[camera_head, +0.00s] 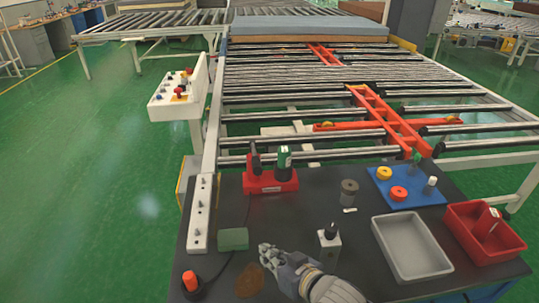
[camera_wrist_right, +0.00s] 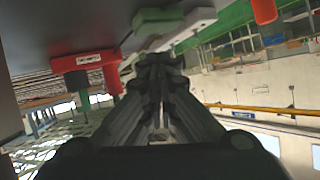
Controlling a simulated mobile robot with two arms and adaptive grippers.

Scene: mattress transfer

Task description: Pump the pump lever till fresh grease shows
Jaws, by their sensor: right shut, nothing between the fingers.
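My right gripper (camera_head: 270,253) reaches in from the bottom of the head view, over the near part of the dark table. Its fingers are shut and empty, also in the wrist view (camera_wrist_right: 160,65). No part is clearly recognisable as the pump lever. A small white block with a black top (camera_head: 329,243) stands just right of the gripper. A red holder (camera_head: 271,183) with a black item (camera_head: 255,158) and a green bottle-like item (camera_head: 284,157) stands at the table's back. A brown patch (camera_head: 250,281) lies left of the gripper. No fresh grease can be made out. My left gripper is out of view.
A green box (camera_head: 233,239) with a cable and an orange knob (camera_head: 190,281) are at the left. A white strip with several studs (camera_head: 200,213) runs along the left edge. A grey tray (camera_head: 411,247), red bin (camera_head: 484,233) and blue mat (camera_head: 405,187) fill the right. Roller conveyors stand behind.

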